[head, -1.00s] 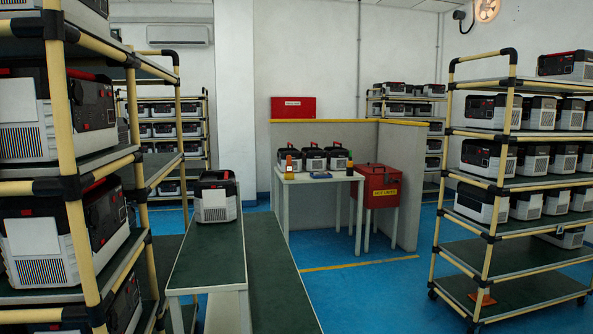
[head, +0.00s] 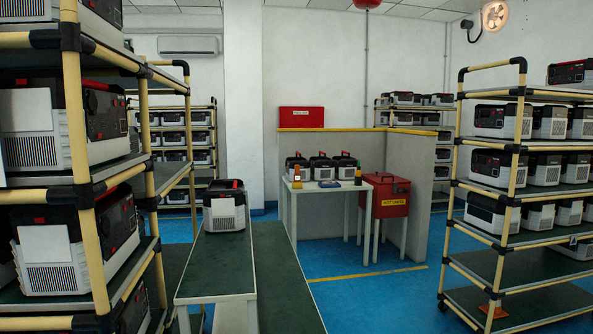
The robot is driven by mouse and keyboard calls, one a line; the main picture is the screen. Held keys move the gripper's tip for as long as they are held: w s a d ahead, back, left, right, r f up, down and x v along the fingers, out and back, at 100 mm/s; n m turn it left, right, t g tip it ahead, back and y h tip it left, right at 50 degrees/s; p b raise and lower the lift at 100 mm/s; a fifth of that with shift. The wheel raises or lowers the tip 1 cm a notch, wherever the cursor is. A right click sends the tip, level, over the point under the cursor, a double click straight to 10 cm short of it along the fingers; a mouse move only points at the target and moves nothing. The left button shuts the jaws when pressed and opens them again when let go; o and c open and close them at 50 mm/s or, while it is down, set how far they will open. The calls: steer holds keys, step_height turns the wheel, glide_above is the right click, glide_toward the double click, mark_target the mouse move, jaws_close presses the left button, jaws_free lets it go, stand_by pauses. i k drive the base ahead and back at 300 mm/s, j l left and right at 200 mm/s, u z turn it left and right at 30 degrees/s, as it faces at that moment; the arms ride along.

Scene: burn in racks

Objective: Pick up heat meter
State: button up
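On the white table (head: 336,186) in the middle of the room, a small upright orange-yellow handheld device (head: 297,182) stands at the front left corner; it may be the heat meter, but it is too small to be sure. A small dark upright item (head: 358,178) with a yellowish part stands near the table's right end. A flat blue item (head: 329,184) lies near the front edge between them. My gripper is not in view.
Several power units (head: 320,165) stand at the table's back, before a grey partition (head: 408,176). A red bin (head: 386,195) adjoins its right. A green-topped bench (head: 222,258) holds one unit (head: 225,207). Loaded racks flank left (head: 88,210) and right (head: 508,190). Blue floor (head: 385,300) is open at centre right.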

mark_target(296, 175)
steer(key=i+l+z, duration=0.35)
steer(key=i, duration=0.25)
steer(key=i+z, duration=0.35)
steer(key=i, duration=0.25)
steer(key=i+z, duration=0.3)
steer(key=i, duration=1.6)
steer(key=i+u, duration=0.2)
steer(key=i, duration=0.4)
steer(key=i+l+u, duration=0.2)
steer(key=i, duration=0.35)
steer(key=i+u, duration=0.35)
steer(key=i, duration=0.2)
steer(key=i+u, duration=0.65)
steer(key=i, duration=0.4)
steer(key=i+l+u, duration=0.2)
steer(key=i, duration=0.45)
